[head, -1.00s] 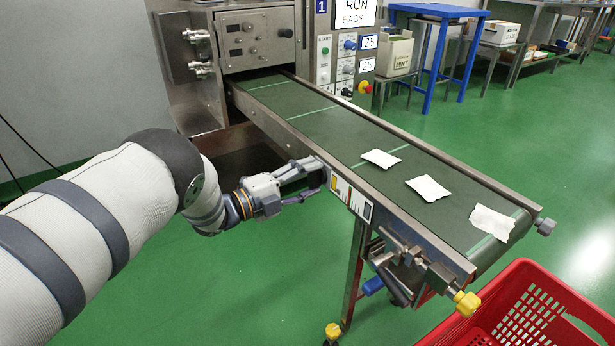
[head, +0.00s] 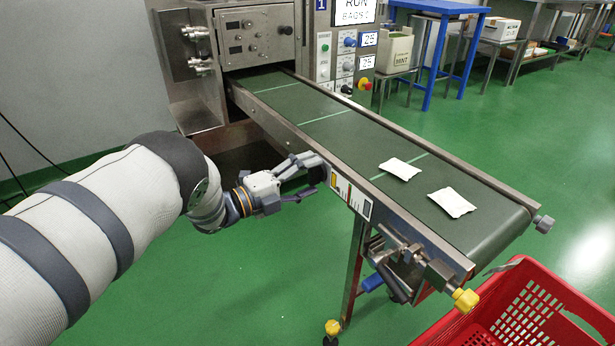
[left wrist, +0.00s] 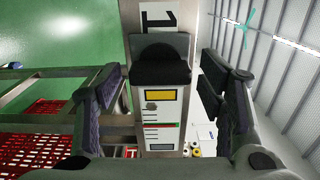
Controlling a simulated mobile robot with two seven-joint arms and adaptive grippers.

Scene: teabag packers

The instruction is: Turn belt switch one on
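Belt switch one (left wrist: 160,62) appears as a dark grey block on the conveyor's side rail in the left wrist view, below a white plate marked "1" (left wrist: 158,17). Its exact position is hard to tell. A label with yellow, green and red bands (left wrist: 160,120) is below it. The label also shows on the rail in the head view (head: 352,195). My left gripper (head: 317,177) is at the near side of the rail, its fingers open on either side of the switch and apart from it. My right gripper is not in view.
The green conveyor belt (head: 300,101) carries two white packets (head: 400,169) (head: 452,202). A red crate (head: 530,310) stands below its front end. A machine panel (head: 258,38) and control column (head: 325,70) stand behind. The floor left of the belt is clear.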

